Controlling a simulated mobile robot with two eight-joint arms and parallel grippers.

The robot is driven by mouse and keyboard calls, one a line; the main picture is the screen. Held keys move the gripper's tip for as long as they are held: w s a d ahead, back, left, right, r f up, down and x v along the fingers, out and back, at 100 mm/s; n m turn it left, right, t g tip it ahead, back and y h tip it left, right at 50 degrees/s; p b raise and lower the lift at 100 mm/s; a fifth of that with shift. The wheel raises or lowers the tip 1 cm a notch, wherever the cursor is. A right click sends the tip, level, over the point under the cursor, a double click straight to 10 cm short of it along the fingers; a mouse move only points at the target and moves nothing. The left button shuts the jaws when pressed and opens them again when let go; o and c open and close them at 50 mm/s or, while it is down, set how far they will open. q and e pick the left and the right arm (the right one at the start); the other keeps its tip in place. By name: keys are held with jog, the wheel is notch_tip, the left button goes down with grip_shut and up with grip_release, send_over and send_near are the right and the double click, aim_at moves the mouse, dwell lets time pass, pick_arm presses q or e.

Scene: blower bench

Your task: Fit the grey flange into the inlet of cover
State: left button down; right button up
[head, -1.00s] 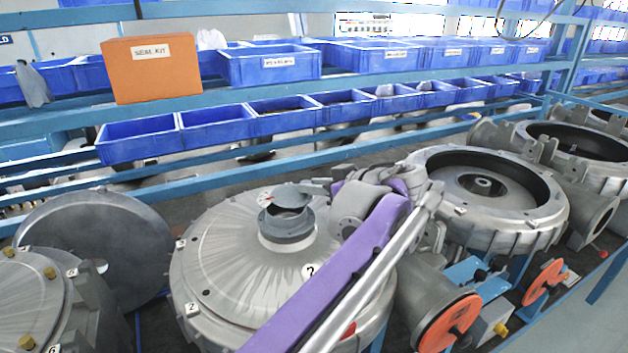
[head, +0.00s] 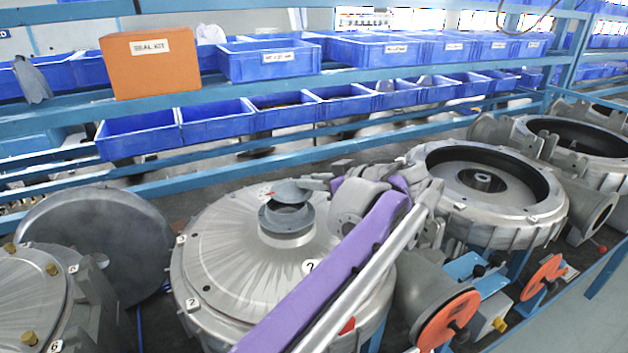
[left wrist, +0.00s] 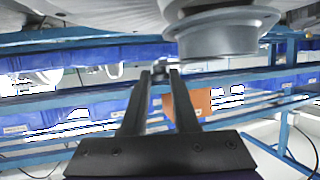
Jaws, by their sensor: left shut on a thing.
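The grey flange (head: 291,192) is a short ring with a flared rim. It stands over the inlet (head: 285,222), a round collar on top of the large ribbed metal cover (head: 225,255). Whether it is fully seated cannot be told. My left gripper (head: 316,183) comes in from the right side of the flange and is shut on it at the rim. In the left wrist view the fingers (left wrist: 160,72) are close together, beside the flange (left wrist: 225,38); the exact contact is hard to see. My right gripper is not in view.
An open casing (head: 485,187) stands right of the cover. A grey disc (head: 95,240) leans at left, beside another housing (head: 30,290). Behind are a blue rack with blue bins (head: 268,65) and an orange seal kit box (head: 150,68).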

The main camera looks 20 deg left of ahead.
pick_arm(q)
jog(key=shift+r, duration=0.1)
dwell(0.3)
jog(key=shift+p, duration=0.3)
jog(key=shift+f, duration=1)
dwell(1.6)
jog(key=c, duration=0.6)
grip_release()
jog(key=v, duration=1.1)
jog(key=shift+a, duration=0.15)
